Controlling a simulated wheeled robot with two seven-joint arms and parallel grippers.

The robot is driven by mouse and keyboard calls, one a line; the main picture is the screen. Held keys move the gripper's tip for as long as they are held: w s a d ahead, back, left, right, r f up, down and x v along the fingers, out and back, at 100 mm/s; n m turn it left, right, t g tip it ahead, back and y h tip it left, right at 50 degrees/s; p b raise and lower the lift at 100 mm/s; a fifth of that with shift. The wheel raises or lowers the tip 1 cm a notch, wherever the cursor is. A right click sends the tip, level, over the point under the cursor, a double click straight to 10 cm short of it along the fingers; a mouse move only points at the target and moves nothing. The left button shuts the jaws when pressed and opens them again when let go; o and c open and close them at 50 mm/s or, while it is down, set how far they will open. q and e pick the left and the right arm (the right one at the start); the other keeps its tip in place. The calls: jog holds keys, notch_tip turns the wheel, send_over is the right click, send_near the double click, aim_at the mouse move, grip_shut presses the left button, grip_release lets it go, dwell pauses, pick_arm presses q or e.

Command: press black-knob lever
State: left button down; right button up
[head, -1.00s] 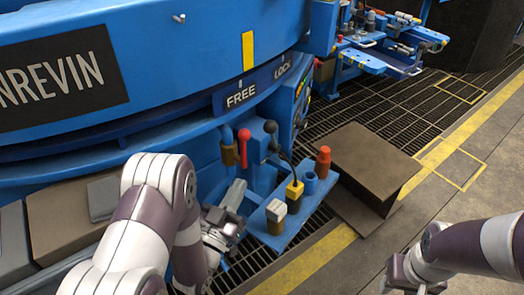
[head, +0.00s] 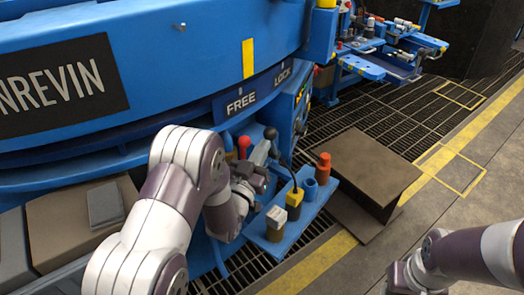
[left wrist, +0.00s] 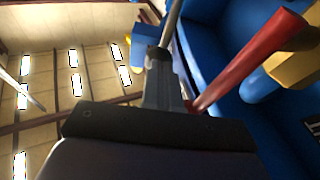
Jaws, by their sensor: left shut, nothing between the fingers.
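The black-knob lever (head: 270,132) stands on the blue machine's side, right of the red-knob lever (head: 244,142). My left gripper (head: 262,158) is shut and empty, with its fingers just below and close to the black knob. I cannot tell whether they touch the lever. Its shaft is mostly hidden behind the fingers. In the left wrist view the shut fingers (left wrist: 165,85) point up at a thin grey rod, and the red lever (left wrist: 250,55) slants close by on the right. My right gripper (head: 402,280) is low at the right, its jaws unclear.
A blue shelf (head: 272,249) with several coloured-topped fittings juts out below the levers. The FREE and LOCK plate (head: 262,88) sits above. Open floor lies at the right.

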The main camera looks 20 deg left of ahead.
pick_arm(q)
jog(key=shift+w, duration=0.1)
jog(key=shift+w+d+r+p, duration=0.3)
jog(key=shift+w+r+p, duration=0.05)
jog(key=shift+w+r, duration=0.5)
jog(key=shift+f, duration=0.1)
